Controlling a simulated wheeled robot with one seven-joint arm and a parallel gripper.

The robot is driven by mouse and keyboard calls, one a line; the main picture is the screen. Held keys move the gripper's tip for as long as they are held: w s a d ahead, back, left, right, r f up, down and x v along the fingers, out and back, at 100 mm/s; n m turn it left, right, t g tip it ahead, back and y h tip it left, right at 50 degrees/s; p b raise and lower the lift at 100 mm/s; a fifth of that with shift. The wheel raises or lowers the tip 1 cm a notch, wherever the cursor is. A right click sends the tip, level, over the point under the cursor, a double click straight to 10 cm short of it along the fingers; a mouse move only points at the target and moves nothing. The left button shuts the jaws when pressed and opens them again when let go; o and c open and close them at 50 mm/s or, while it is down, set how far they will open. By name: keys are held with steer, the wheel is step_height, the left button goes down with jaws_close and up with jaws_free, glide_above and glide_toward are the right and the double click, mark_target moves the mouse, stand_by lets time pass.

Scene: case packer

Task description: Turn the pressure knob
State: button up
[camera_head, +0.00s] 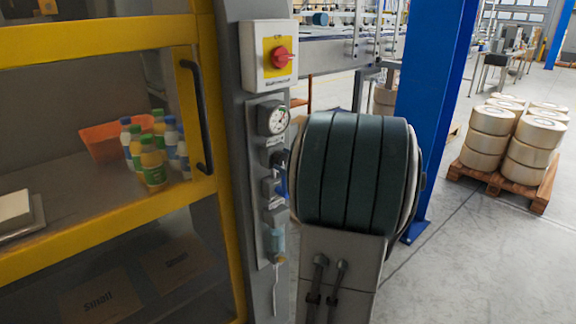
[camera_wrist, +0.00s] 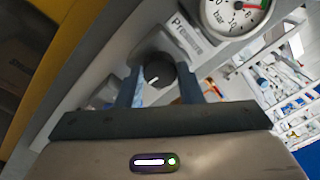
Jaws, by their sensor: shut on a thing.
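The pressure knob (camera_wrist: 159,72) is a black round knob with a white pointer line, on a grey unit beside a label reading "Pressure". My gripper (camera_wrist: 162,84) is shut on the knob in the wrist view, with one blue-grey finger on each side of it. The pressure gauge (camera_wrist: 233,12), marked "bar", sits just above the knob and is cut off by the top edge.
A red emergency switch (camera_head: 281,57) on a yellow plate sits above the gauge. A yellow-framed door (camera_head: 205,215) with a black handle (camera_head: 199,115) is on the left, with bottles behind it. A blue column (camera_head: 432,100) and a pallet of rolls (camera_head: 500,180) stand at the right.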

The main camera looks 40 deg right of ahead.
steer(key=o, duration=1)
steer(key=s, duration=1.3)
steer(key=shift+s+d+f, duration=0.2)
steer(key=shift+s+d, duration=0.15)
steer(key=shift+s, duration=0.05)
